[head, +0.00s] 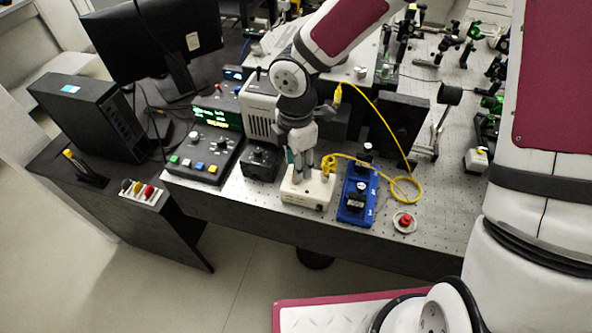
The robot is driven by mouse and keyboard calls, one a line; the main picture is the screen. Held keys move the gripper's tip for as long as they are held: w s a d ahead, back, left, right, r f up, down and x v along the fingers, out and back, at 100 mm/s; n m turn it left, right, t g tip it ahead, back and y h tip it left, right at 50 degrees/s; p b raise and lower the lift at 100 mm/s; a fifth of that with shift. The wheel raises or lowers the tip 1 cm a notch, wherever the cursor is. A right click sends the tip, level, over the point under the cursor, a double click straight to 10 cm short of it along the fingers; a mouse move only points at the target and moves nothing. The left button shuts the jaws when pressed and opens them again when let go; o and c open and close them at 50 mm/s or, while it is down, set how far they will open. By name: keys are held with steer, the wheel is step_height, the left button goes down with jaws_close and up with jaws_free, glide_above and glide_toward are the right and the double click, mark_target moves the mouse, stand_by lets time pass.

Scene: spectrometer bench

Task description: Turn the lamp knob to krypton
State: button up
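My gripper (302,174) points down over a small white box (310,197) near the front edge of the bench. Its fingertips are at or just above the box's top, and I cannot tell whether they touch it. The fingers hide part of that top, and I cannot see whether they are open or shut on anything. Left of it a black box (260,164) carries a round dial knob. Labels are too small to read, so no krypton mark is visible and I cannot tell which knob is the lamp knob.
A control console (205,150) with a lit green display stands to the left. A blue unit (357,195) and a red push button (405,220) are to the right. A yellow cable (385,120) loops close beside my gripper. A vented beige housing (259,110) stands behind.

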steer(key=shift+f, duration=1.75)
jaws_close()
